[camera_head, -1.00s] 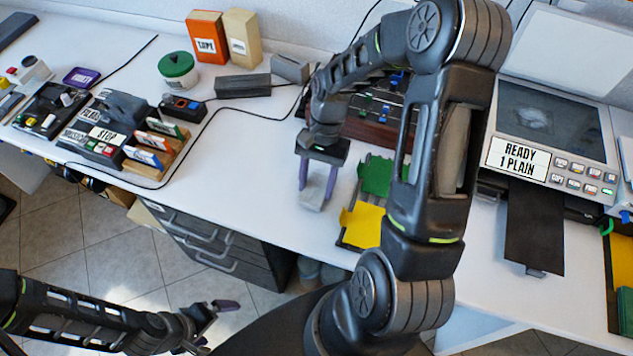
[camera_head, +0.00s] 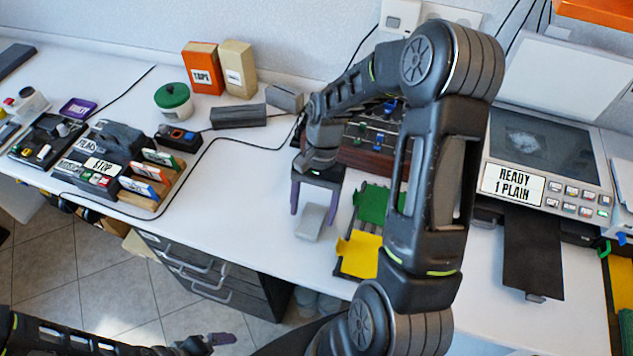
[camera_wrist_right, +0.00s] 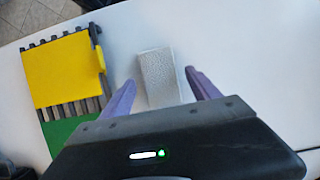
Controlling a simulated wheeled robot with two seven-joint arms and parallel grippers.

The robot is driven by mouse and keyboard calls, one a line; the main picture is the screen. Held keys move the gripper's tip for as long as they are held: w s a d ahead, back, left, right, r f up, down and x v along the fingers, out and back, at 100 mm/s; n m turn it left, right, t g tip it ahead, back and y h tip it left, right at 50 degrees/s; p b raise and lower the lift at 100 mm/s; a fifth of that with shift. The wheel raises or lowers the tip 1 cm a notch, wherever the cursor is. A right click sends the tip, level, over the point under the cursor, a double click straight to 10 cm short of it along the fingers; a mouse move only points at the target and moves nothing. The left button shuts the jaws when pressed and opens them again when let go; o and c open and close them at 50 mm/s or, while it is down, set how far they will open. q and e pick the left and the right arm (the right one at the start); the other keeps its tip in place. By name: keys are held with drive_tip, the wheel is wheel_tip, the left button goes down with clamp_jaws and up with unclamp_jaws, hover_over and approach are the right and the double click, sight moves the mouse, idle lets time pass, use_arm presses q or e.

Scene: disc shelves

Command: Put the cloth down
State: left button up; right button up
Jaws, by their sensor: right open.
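The cloth, a small light grey folded piece (camera_head: 311,222), lies on the white table in front of the dark mixer-like box. It also shows in the right wrist view (camera_wrist_right: 160,76). My right gripper (camera_head: 313,208) is open above it. In the right wrist view, the purple fingers (camera_wrist_right: 160,84) stand apart on either side of the cloth, with a gap on each side. My left gripper (camera_head: 215,341) is low at the bottom edge of the head view, away from the table; its jaws are too unclear to read.
A slotted rack with yellow and green cards (camera_head: 359,255) stands close to the right of the cloth. The dark red-brown box with knobs (camera_head: 365,160) is behind. A printer (camera_head: 548,150) stands at the right. The table left of the cloth is clear.

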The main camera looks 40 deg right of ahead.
drive_tip(key=v, duration=1)
drive_tip(key=shift+r+b, duration=0.35)
drive_tip(key=shift+r, duration=0.05)
